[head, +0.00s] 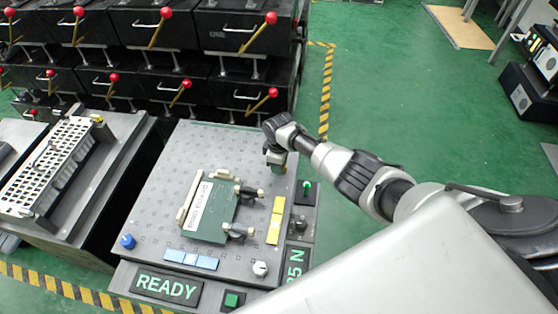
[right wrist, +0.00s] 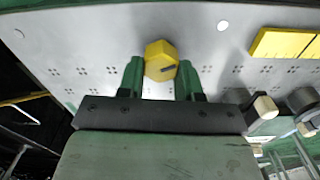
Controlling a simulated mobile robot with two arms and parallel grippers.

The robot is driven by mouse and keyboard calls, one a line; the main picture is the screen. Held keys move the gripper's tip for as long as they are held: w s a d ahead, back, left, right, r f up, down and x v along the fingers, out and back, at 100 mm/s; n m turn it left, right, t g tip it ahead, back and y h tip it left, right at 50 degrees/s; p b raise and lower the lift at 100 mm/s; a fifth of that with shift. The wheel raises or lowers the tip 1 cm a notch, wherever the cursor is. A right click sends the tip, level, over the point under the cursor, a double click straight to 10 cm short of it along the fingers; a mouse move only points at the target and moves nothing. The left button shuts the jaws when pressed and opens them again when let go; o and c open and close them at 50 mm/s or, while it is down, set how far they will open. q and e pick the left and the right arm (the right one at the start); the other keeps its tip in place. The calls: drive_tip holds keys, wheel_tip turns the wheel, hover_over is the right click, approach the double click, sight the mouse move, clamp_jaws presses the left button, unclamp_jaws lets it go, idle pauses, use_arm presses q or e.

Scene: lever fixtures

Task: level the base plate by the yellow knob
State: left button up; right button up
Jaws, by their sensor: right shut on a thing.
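The grey base plate (head: 160,185) with its grid of small holes lies in the middle of the head view. It also fills the upper part of the right wrist view (right wrist: 100,45). The yellow knob (right wrist: 160,55) is six-sided with a dark mark on its face. My right gripper (right wrist: 160,70) is shut on it, one green finger on each side. In the head view my right gripper (head: 276,162) is at the plate's far right corner and hides the knob. A blue knob (head: 127,241) and a white knob (head: 260,269) are at the near corners. My left gripper is out of view.
On the plate are a green board (head: 209,212) with dark clamps, yellow blocks (head: 275,220) and blue blocks (head: 190,259). A display (head: 167,286) reads READY. Black lever boxes (head: 240,35) with red balls stand behind.

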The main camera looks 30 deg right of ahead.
drive_tip(key=m+p, duration=0.1)
drive_tip(key=m, duration=0.4)
drive_tip(key=shift+w+d+r+m+p, duration=0.1)
drive_tip(key=shift+m+p, duration=0.2)
drive_tip(key=shift+p, duration=0.05)
drive_tip(key=shift+d+m, duration=0.1)
drive_tip(key=shift+m, duration=0.7)
drive_tip(key=m+p, duration=0.1)
drive_tip(key=m, duration=0.3)
drive_tip(key=shift+d+m, duration=0.1)
drive_tip(key=shift+m, duration=0.2)
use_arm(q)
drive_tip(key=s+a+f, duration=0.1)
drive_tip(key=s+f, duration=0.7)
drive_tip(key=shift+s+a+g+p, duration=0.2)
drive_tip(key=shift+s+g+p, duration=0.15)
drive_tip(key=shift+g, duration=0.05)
use_arm(e)
drive_tip(key=shift+d+m, duration=0.15)
drive_tip(key=shift+m, duration=2.15)
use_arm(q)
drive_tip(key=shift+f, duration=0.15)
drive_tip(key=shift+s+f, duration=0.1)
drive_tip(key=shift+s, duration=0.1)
use_arm(e)
drive_tip(key=o, duration=0.9)
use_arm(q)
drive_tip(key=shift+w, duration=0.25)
use_arm(e)
drive_tip(key=shift+o, duration=0.2)
